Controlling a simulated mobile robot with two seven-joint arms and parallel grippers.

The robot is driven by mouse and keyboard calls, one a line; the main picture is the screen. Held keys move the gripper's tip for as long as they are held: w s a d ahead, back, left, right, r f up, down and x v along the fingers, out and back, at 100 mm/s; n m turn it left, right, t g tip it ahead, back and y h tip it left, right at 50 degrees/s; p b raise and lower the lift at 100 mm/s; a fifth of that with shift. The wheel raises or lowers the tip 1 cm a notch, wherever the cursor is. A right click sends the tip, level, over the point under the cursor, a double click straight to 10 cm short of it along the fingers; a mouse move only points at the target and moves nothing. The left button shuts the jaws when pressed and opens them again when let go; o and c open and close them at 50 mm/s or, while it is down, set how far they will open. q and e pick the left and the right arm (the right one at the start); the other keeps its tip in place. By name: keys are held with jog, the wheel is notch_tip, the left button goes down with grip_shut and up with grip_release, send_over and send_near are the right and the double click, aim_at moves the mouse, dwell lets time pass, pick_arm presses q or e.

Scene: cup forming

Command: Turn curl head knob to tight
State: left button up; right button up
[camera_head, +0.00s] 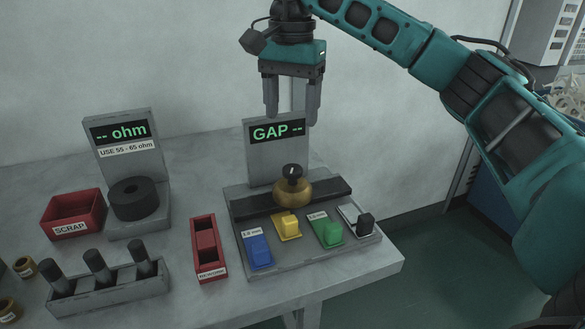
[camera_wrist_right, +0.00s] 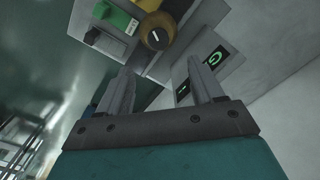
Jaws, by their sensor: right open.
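The likely curl head knob is a black knob with a white mark (camera_head: 292,172) on top of a round brass body (camera_head: 293,193), in front of the GAP display (camera_head: 276,132), which reads "GAP --". In the right wrist view the knob (camera_wrist_right: 155,37) shows at the top, with its white mark visible. My right gripper (camera_head: 292,115) is open and empty, pointing down above and behind the knob, near the display, touching nothing that I can see. Its two fingers (camera_wrist_right: 162,80) also show apart in the right wrist view. My left gripper is not in view.
Blue (camera_head: 258,250), yellow (camera_head: 288,226) and green (camera_head: 329,232) blocks and a black knob (camera_head: 365,224) sit along the fixture's front. A red tray (camera_head: 207,270), ohm meter (camera_head: 122,148), scrap bin (camera_head: 72,215) and rack of dark cylinders (camera_head: 110,292) stand to the left.

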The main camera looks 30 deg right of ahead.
aim_at(294, 167)
jog(key=f+b, duration=0.1)
jog(key=f, duration=0.5)
jog(key=f+b, duration=0.1)
jog(key=f, duration=0.4)
jog(key=shift+s+d+f+b, duration=0.1)
jog(key=shift+d+f+b, duration=0.1)
jog(key=shift+f+b, duration=0.15)
jog(key=shift+f, duration=0.45)
jog(key=c, duration=1)
